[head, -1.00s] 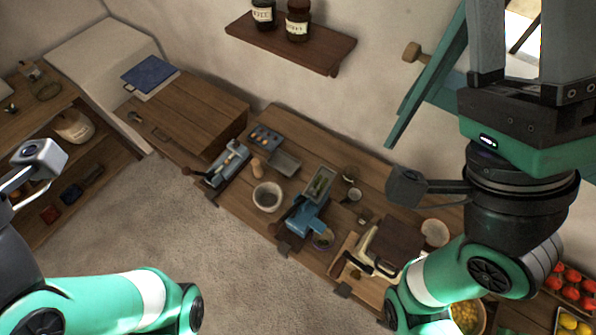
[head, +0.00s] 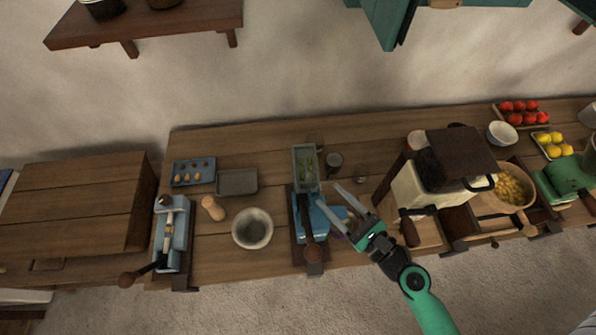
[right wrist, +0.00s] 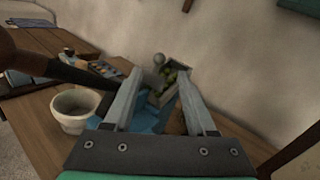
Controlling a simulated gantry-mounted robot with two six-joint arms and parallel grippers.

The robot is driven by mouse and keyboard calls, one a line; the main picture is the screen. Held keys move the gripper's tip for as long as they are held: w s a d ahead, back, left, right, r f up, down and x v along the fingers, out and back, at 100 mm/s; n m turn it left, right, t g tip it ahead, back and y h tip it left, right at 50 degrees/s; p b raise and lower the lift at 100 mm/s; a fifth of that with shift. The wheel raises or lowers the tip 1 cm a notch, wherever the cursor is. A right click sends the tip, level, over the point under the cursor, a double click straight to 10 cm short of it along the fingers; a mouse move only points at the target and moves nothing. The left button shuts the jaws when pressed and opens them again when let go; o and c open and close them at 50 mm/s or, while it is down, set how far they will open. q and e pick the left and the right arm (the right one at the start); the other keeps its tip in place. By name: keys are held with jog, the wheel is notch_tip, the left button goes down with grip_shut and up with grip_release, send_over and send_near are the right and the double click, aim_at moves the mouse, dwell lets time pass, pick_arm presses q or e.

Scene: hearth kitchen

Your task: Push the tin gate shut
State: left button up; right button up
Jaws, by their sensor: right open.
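A blue device (head: 312,226) with a grey tin hopper (head: 305,160) stands at the middle of the wooden counter. I cannot make out the tin gate for certain. My right gripper (head: 328,194) is open, its fingertips close to the device's right side in the head view. In the right wrist view, the hopper (right wrist: 178,76) and blue body (right wrist: 150,120) show between and beyond the open fingers (right wrist: 159,76). I cannot tell whether they touch. My left gripper is out of view.
A grey bowl (head: 252,228) and a second lever device (head: 172,235) stand to the left. A cream box with a dark lid (head: 425,185) stands to the right, near a bowl of yellow pieces (head: 512,187). A wall shelf (head: 145,28) hangs at upper left.

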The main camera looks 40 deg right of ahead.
aim_at(310, 181)
jog(key=w+p, duration=0.2)
jog(key=w, duration=0.8)
jog(key=shift+w+d+r, duration=0.1)
jog(key=shift+w, duration=0.1)
jog(key=shift+w+p, duration=0.3)
jog(key=shift+w, duration=0.3)
jog(key=shift+c, duration=0.4)
grip_shut()
